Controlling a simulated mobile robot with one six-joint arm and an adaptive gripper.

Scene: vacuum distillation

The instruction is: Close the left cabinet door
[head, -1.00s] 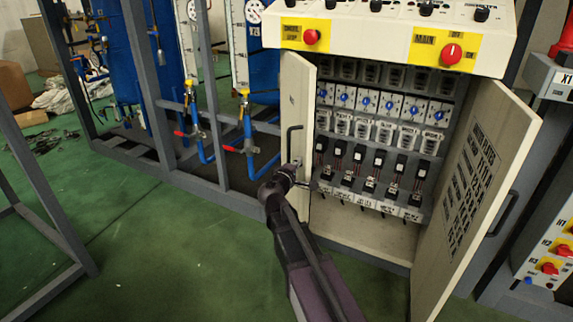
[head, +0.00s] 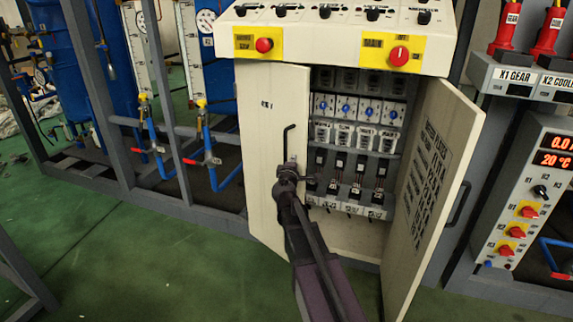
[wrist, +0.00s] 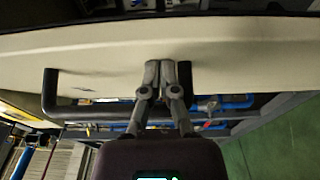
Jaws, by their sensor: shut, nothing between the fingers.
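The left cabinet door (head: 268,110) is a cream panel. It stands partly open, angled out from the cabinet, and covers the left part of the switch rows. Its dark bar handle (head: 287,142) is on the outer face near the free edge. My gripper (head: 289,172) is at the handle's lower part, on the door's outer side. In the wrist view my gripper (wrist: 168,66) has its two fingers together and empty, tips at the door face (wrist: 100,58), close to one end of the handle (wrist: 49,95). I cannot tell whether the fingers touch the handle.
The right cabinet door (head: 428,165), with a printed label, stands wide open. The control panel (head: 335,40) overhangs the cabinet. A metal frame with blue pipes (head: 228,178) is at left, and a switch box (head: 525,200) is at right. Green floor (head: 140,255) is clear in front.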

